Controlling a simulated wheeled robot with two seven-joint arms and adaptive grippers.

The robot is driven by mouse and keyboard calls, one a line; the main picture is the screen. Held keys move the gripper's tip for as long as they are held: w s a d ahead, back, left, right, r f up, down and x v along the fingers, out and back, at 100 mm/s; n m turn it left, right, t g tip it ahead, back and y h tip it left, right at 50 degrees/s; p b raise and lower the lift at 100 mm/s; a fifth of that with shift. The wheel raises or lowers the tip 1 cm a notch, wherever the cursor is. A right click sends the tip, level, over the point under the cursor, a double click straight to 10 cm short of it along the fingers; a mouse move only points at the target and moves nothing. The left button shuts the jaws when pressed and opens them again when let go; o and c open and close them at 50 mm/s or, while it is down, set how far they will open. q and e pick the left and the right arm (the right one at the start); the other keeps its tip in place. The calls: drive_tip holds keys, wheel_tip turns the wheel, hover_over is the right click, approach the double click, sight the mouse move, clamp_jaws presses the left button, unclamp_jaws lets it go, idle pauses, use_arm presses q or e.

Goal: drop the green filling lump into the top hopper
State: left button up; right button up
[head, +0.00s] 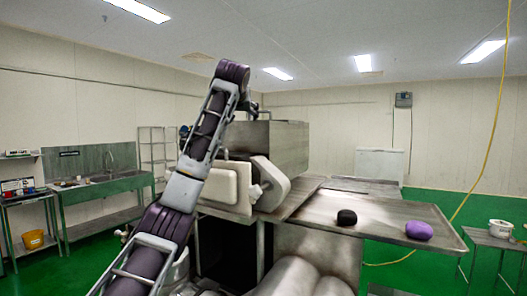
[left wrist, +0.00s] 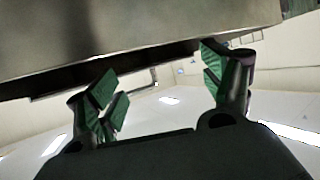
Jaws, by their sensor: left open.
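The top hopper (head: 275,145) is a grey metal box on top of the machine in the head view. My left arm reaches up and over to it, and my left gripper (head: 255,108) shows only as a small part at the hopper's upper left edge. In the left wrist view my left gripper (left wrist: 163,85) is open, its green-padded fingers wide apart with nothing between them. A large metal surface (left wrist: 130,35), apparently the hopper, fills the top of that view close to the fingers. No green filling lump shows in either view; the hopper's inside is hidden. My right gripper is out of view.
A metal table (head: 385,215) at right holds a black lump (head: 347,217) and a purple lump (head: 418,230). The machine's white housing (head: 222,186) is beside my left arm. A yellow hose (head: 489,135) hangs at right. A sink bench (head: 105,185) stands at left.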

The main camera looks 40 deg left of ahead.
use_arm(q)
drive_tip(key=v, duration=1.2)
idle(0.4)
drive_tip(key=shift+d+f, duration=0.1)
drive_tip(key=shift+f, duration=0.1)
idle(0.7)
